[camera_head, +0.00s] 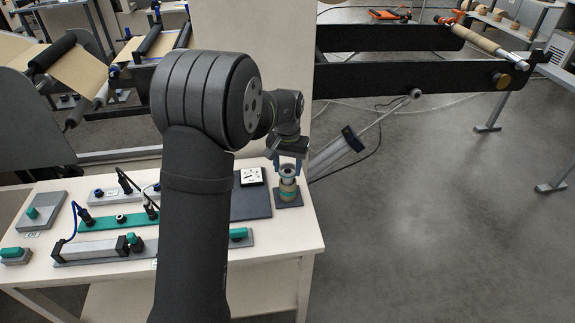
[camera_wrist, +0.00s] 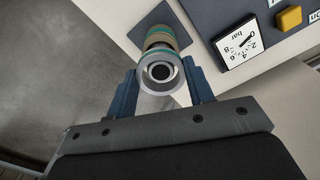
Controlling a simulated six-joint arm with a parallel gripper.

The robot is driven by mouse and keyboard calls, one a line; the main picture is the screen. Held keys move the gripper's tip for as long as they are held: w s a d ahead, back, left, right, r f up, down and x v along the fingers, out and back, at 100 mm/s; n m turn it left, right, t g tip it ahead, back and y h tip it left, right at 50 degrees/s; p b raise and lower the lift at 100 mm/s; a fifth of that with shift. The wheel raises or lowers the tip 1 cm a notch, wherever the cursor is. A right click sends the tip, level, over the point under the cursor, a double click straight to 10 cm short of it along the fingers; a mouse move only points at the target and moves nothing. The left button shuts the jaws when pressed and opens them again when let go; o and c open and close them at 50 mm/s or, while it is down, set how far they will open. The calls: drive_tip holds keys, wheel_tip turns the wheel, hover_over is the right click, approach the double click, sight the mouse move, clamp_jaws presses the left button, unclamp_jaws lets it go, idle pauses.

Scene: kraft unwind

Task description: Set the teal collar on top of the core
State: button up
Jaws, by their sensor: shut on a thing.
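My gripper (camera_head: 288,162) points down at the right end of the table. In the wrist view, its two blue fingers (camera_wrist: 161,88) are shut on a pale grey round collar (camera_wrist: 150,87) with a dark round hole and a teal edge; I take it as the teal collar. The core (camera_head: 288,190), a short tan cylinder with a teal band, stands upright on a dark square plate (camera_head: 277,204). In the wrist view the core (camera_wrist: 158,36) shows just beyond the collar, roughly in line with it. Whether they touch is hidden.
A dark panel with a white pressure gauge (camera_wrist: 239,42) and a yellow button (camera_wrist: 289,18) lies close beside the core. Teal and grey fixtures (camera_head: 110,221) fill the left of the table (camera_head: 275,243). A cylinder on a rod (camera_head: 335,155) stands just right of the table.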

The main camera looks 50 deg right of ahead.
sight(287, 172)
drive_tip(key=shift+f, duration=1.65)
idle(0.6)
drive_tip(key=o, duration=1.5)
drive_tip(key=shift+r, duration=4.05)
drive_tip(key=shift+f, duration=0.1)
drive_tip(key=shift+f, duration=3.95)
